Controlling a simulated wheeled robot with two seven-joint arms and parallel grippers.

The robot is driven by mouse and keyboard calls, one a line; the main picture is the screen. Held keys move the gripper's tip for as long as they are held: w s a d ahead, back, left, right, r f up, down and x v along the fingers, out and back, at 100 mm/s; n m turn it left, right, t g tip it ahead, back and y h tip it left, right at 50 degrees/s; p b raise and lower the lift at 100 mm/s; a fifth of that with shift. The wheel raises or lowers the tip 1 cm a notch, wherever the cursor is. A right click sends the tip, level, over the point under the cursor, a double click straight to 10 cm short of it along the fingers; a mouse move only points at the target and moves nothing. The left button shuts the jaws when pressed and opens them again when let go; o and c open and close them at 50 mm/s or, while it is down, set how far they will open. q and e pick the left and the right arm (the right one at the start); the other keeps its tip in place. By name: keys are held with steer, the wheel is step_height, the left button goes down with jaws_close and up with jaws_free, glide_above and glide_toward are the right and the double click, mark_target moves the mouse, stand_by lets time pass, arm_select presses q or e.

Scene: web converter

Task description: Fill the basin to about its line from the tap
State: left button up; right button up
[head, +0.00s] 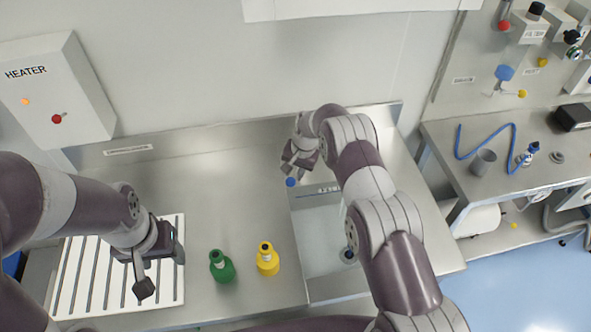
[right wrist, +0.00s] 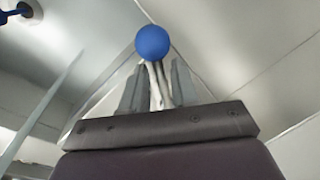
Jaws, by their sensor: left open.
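The steel basin (head: 322,285) is sunk in the counter at the centre, partly covered by my right arm. I cannot make out its line or water level. A blue ball knob (head: 291,182) shows at the basin's back left; in the right wrist view the blue knob (right wrist: 152,42) tops a pale stem. My right gripper (head: 291,166) is at this knob, its fingers on either side of the stem; whether they grip it is unclear. A pale translucent strip (right wrist: 42,115) in the right wrist view may be water. My left gripper (head: 150,274) is open and empty above the white slatted rack.
A green bottle (head: 221,267) and a yellow bottle (head: 267,260) stand left of the basin. The white slatted rack (head: 72,275) lies at the left. A heater box (head: 62,90) is on the back wall. The counter behind the bottles is clear. A side bench (head: 500,185) stands right.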

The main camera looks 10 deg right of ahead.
steer(key=shift+d, duration=0.1)
jaws_close()
stand_by(1.1)
